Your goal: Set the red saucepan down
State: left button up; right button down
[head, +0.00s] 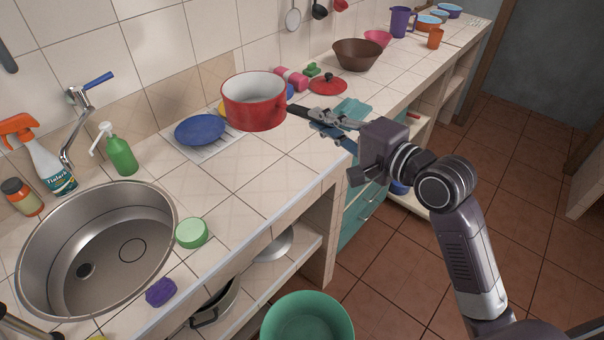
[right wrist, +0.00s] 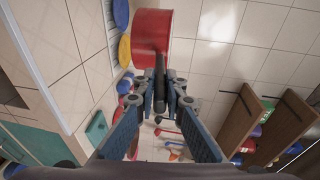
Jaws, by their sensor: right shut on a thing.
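The red saucepan (head: 254,112) is upright and empty, with a pale inside, over the counter near the drying tray. It also shows in the right wrist view (right wrist: 151,32), with its dark handle (right wrist: 160,68) pointing toward my gripper. My right gripper (head: 306,113) is shut on that handle, to the right of the pan; its fingers (right wrist: 160,88) show around the handle in the right wrist view. The pan partly hides a yellow plate behind it. I cannot tell whether its base touches anything.
A blue plate (head: 200,129) lies on the drying tray (head: 209,152) left of the pan. A red lid (head: 328,86) and a brown bowl (head: 357,55) stand farther back. The steel sink (head: 150,225) is at front left. Bare counter tiles (head: 265,165) lie in front of the pan.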

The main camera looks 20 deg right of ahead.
notch_tip(320, 180, down, 16)
jog(key=b, duration=0.1)
jog(key=shift+b, duration=0.3)
jog(key=shift+f, duration=0.1)
jog(key=c, duration=2)
grip_release()
jog(key=shift+s+f, duration=0.1)
jog(key=shift+f, duration=0.05)
jog(key=shift+d, duration=0.1)
jog(key=shift+r+b+v, duration=0.1)
jog(key=shift+b+v, duration=0.65)
jog(key=shift+v, duration=2.25)
jog(key=shift+r+b+v, duration=0.15)
jog(key=shift+b+v, duration=0.6)
jog(key=shift+v, duration=2.25)
